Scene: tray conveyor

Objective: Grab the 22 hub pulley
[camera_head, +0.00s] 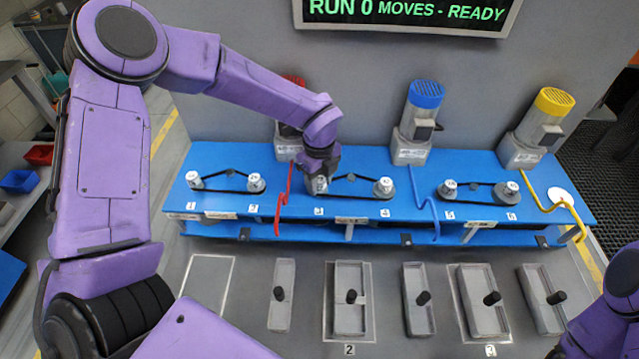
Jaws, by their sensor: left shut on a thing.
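My left gripper (319,176) reaches down from above onto the blue bench and is shut on the silver hub pulley (318,187) at position 3. The gripper covers much of that pulley, and I cannot read its number. Other silver hub pulleys with small top labels stand at position 1 (194,179), position 2 (256,183), position 4 (384,187), position 5 (448,188) and position 6 (510,191). Their labels are too small to read surely. My right arm shows at the lower right edge; its gripper is outside the view.
Black belts join the pulleys in pairs. Behind the blue bench (285,227) stand a blue-capped motor (420,120) and a yellow-capped motor (540,130); a red one is partly hidden. Red, blue and yellow hooked rods cross the bench. Grey trays (282,312) with black knobs lie in front.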

